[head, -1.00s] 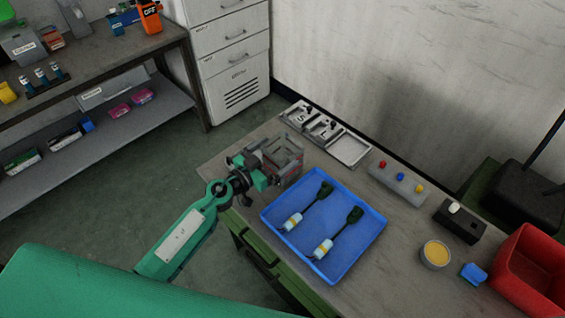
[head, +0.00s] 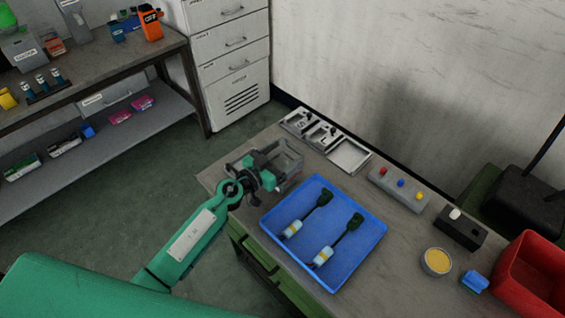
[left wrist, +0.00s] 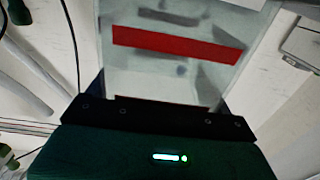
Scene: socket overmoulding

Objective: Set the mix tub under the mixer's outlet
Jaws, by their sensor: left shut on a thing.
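My left gripper (head: 272,172) is shut on a see-through, box-shaped tub (head: 291,156), which I take to be the mix tub. It is over the near bench's left end, behind the blue tray; I cannot tell whether it touches the bench top. In the left wrist view the tub (left wrist: 180,75) fills the upper middle, clear-walled with a red band. The fingertips are largely hidden. My right gripper is not in view. I cannot pick out the mixer or its outlet for certain.
A blue tray (head: 340,272) holds two corded parts. Behind it are metal moulds marked S and L (head: 310,128) and a button box (head: 398,190). A yellow-filled cup (head: 436,262) and red bin (head: 530,275) stand right. A cluttered bench (head: 100,60) stands left, across open floor.

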